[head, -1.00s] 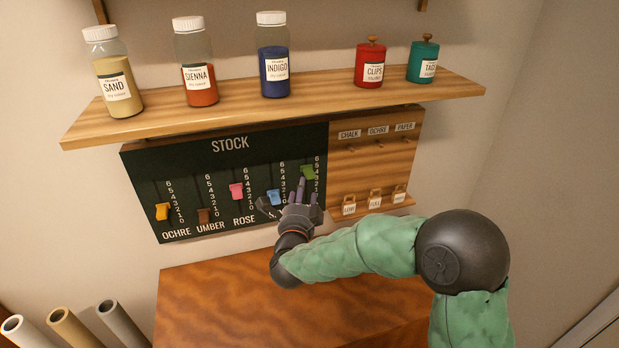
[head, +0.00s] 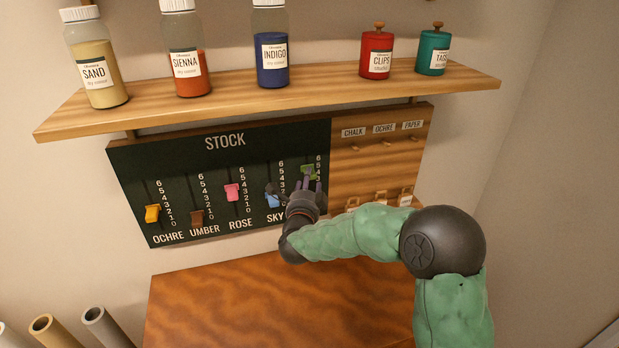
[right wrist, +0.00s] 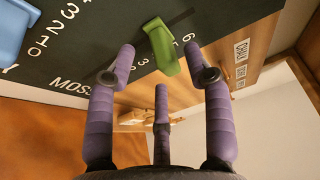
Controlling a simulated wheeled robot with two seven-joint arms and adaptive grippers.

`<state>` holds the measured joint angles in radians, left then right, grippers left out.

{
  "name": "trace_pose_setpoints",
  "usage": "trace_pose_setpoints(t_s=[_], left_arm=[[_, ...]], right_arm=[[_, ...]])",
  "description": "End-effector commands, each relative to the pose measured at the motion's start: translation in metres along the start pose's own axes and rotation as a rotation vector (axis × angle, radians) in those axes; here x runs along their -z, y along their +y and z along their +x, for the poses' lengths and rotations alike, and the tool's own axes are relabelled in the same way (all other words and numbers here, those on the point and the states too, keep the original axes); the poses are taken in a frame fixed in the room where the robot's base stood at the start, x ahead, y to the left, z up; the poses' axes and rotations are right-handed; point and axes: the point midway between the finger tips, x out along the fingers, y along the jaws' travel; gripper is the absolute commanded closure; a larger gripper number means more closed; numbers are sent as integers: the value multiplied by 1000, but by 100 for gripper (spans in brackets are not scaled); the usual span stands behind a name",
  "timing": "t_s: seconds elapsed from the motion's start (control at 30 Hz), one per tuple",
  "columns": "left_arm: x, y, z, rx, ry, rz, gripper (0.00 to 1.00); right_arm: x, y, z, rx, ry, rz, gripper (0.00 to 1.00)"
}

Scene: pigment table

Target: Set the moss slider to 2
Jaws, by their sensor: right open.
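The moss slider is a green tab (head: 308,171) at the right end of the dark STOCK board (head: 180,160), high on its scale at about 4 to 5. My right gripper (head: 309,184) is just below it in the head view, partly covering the lower scale and the MOSS label. In the right wrist view the green tab (right wrist: 162,46) stands out from the board, between and just beyond the spread purple fingertips of my open right gripper (right wrist: 166,72). I see no clear contact. My left gripper is not in view.
The blue SKY slider (head: 273,198) is close to the left of my right gripper. A wooden shelf (head: 330,85) with jars overhangs the board. A hook panel (head: 378,160) adjoins on the right. A wooden surface (head: 230,300) lies below, its visible part clear.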

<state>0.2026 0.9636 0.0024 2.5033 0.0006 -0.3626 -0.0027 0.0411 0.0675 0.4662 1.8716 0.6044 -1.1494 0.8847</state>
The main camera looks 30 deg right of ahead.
Motion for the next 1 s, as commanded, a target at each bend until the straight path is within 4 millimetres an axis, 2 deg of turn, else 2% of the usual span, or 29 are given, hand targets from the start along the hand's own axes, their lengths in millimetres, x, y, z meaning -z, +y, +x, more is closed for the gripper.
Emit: trace_pose_setpoints(t_s=[0.1, 0.23, 0.6, 0.63, 0.67, 0.8, 1.0], left_arm=[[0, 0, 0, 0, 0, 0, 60], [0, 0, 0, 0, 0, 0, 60], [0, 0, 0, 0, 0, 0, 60], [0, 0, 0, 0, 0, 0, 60], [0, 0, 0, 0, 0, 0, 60], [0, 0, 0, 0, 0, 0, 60], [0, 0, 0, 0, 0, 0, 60]], right_arm=[[0, 0, 17, 0, 1, -1, 48], [0, 1, 28, -1, 0, -1, 48], [0, 0, 33, 0, -1, 0, 48], [0, 0, 33, 0, -1, 0, 51], [0, 0, 33, 0, -1, 0, 60], [0, 0, 33, 0, -1, 0, 99], [0, 0, 33, 0, -1, 0, 100]])
